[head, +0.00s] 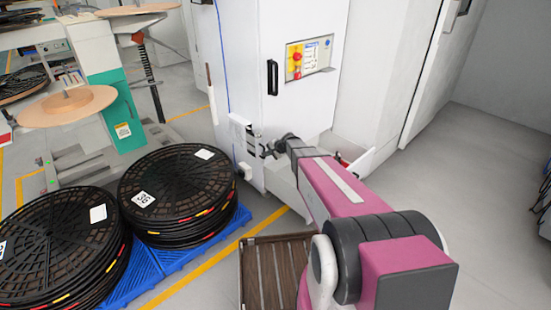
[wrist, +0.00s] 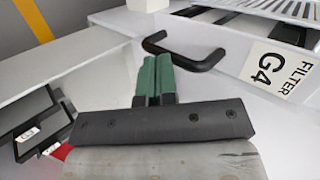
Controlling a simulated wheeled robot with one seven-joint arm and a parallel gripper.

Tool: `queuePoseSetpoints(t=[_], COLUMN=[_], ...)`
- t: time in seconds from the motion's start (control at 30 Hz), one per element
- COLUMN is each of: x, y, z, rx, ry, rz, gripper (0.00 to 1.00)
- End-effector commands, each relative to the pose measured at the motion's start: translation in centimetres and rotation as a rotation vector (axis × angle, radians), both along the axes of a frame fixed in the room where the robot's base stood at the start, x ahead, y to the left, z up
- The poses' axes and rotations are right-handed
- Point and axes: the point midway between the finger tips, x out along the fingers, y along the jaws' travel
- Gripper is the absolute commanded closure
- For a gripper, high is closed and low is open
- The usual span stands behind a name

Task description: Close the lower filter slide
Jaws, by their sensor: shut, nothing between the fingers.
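A white filter slide front with a black bar handle (wrist: 185,52) and a "FILTER G4" label (wrist: 275,67) shows in the wrist view. Dark slats show behind its front edge, so it appears pulled out. I cannot tell whether it is the lower slide. In the head view a white part (head: 241,132) juts from the side of the white cabinet (head: 285,100). My gripper (head: 266,150) is beside it, partly hidden by my arm. In the wrist view my gripper's green fingers (wrist: 157,78) are together and empty, close in front of the handle; contact cannot be told.
Black reels (head: 180,190) are stacked on a blue pallet (head: 165,262) at left. A brown slatted platform (head: 262,270) lies below my arm. A control panel (head: 309,60) and black door handle (head: 272,77) are on the cabinet. Grey floor (head: 490,130) is clear at right.

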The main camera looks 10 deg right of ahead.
Motion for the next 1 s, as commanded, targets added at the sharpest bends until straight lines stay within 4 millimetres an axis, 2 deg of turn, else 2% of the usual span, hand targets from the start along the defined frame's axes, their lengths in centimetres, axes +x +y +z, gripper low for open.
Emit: queuePoseSetpoints(t=[0.1,0.3,1.0], x=[1.5,2.7,3.0], y=[0.9,1.9,2.2], z=[0.0,0.0,0.0], rx=[-0.001,0.0,0.0], ry=[-0.001,-0.001,0.0], rz=[0.001,0.001,0.001], gripper=[1.0,1.0,1.0])
